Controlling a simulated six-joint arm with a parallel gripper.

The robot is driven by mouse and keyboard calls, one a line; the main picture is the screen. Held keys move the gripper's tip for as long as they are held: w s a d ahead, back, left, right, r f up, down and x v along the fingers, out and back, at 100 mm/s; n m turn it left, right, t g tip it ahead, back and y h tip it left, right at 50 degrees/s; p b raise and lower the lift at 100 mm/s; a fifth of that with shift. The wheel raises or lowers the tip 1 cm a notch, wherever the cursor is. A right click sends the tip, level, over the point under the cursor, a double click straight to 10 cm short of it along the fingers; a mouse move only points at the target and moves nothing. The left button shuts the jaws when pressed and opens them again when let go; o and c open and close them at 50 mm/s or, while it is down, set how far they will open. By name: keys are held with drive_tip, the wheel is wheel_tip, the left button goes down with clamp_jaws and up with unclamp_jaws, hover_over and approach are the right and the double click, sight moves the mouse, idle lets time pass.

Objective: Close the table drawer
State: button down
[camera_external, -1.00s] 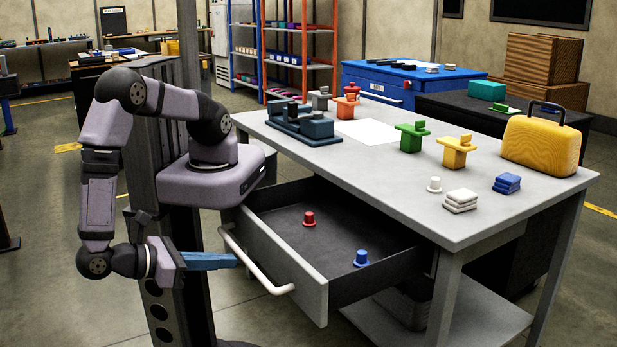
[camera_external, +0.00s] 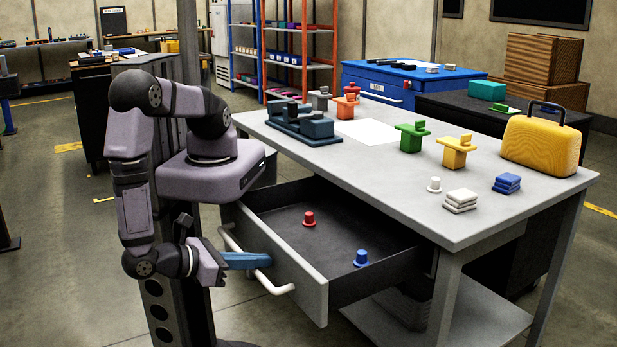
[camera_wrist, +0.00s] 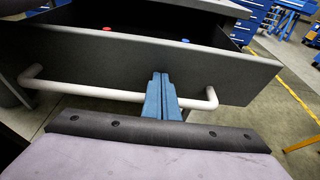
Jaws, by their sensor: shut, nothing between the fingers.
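The table drawer (camera_external: 318,288) is grey and stands open, pulled out from under the table (camera_external: 400,196). A red peg (camera_external: 309,219) and a blue peg (camera_external: 361,258) stand inside it. A white bar handle (camera_external: 279,289) runs along the drawer front and also shows in the wrist view (camera_wrist: 85,91). My gripper (camera_external: 268,261) has blue fingers, shut and empty. In the wrist view the fingers (camera_wrist: 161,80) cross over the handle and point at the drawer front (camera_wrist: 110,62). Whether the tips touch the front is unclear.
On the tabletop are a dark blue jig (camera_external: 302,122), a green part (camera_external: 411,137), a yellow part (camera_external: 458,152), white blocks (camera_external: 460,201), blue blocks (camera_external: 507,183) and a yellow case (camera_external: 541,147). A lower shelf (camera_external: 480,320) lies under the table. Open floor lies in front of the drawer.

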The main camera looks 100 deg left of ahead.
hover_over(362, 245)
drive_tip(key=shift+s, duration=0.15)
drive_tip(key=shift+w+a, duration=0.2)
drive_tip(key=shift+w+r, duration=0.1)
drive_tip(key=shift+r, duration=0.05)
drive_tip(key=shift+a, duration=0.1)
idle(0.4)
drive_tip(key=shift+d+r, duration=0.15)
drive_tip(key=shift+d, duration=0.05)
drive_tip(key=shift+s+d+p, duration=0.2)
drive_tip(key=shift+p, duration=0.2)
drive_tip(key=shift+p+v, duration=1.3)
drive_tip(key=shift+v, duration=3.4)
drive_tip(key=shift+s+a, duration=0.1)
